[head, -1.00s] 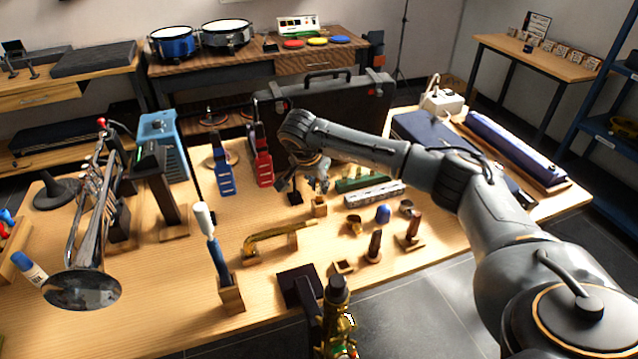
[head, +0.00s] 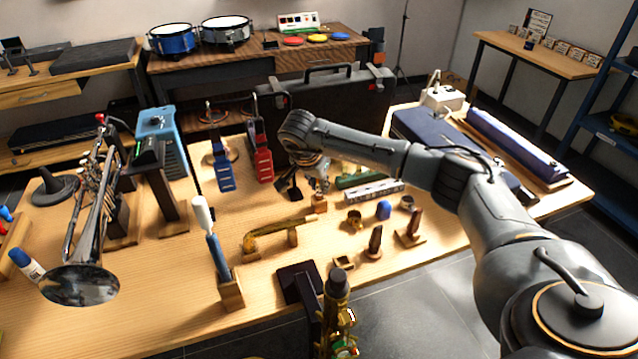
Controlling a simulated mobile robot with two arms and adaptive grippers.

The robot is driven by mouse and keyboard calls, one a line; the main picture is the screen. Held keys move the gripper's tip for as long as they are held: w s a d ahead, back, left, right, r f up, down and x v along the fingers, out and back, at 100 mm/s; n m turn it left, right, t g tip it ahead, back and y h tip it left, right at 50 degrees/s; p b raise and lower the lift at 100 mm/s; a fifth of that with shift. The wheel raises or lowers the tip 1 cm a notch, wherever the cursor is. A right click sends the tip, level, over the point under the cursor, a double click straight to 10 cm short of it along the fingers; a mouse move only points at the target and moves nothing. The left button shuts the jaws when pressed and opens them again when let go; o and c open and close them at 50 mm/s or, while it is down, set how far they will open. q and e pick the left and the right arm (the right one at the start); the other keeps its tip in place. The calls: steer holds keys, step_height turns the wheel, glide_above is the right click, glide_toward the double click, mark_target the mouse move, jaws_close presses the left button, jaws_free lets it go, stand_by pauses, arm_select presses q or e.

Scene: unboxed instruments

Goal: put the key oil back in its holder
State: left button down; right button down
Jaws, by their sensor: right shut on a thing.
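My right gripper (head: 305,187) is over the middle of the table, pointing down and small in the picture. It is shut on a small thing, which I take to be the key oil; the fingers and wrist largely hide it. A small wooden block holder (head: 319,204) stands on the table just below and beside the fingertips. I cannot tell whether they touch. Another small square wooden holder (head: 344,262) sits nearer the front edge and looks empty. I cannot tell from the picture which holder belongs to the key oil. My left gripper is out of view.
A curved brass neck (head: 280,230) lies on its stand in front of the gripper. A blue and white tool (head: 210,235) stands upright in a wooden block. A trumpet (head: 92,210) is at left, a black case (head: 335,110) behind. A harmonica (head: 374,190) and mouthpieces are at right.

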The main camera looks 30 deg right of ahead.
steer(key=c, duration=1.3)
jaws_free()
steer(key=shift+o, duration=0.2)
steer(key=shift+r, duration=0.1)
steer(key=v, duration=1.2)
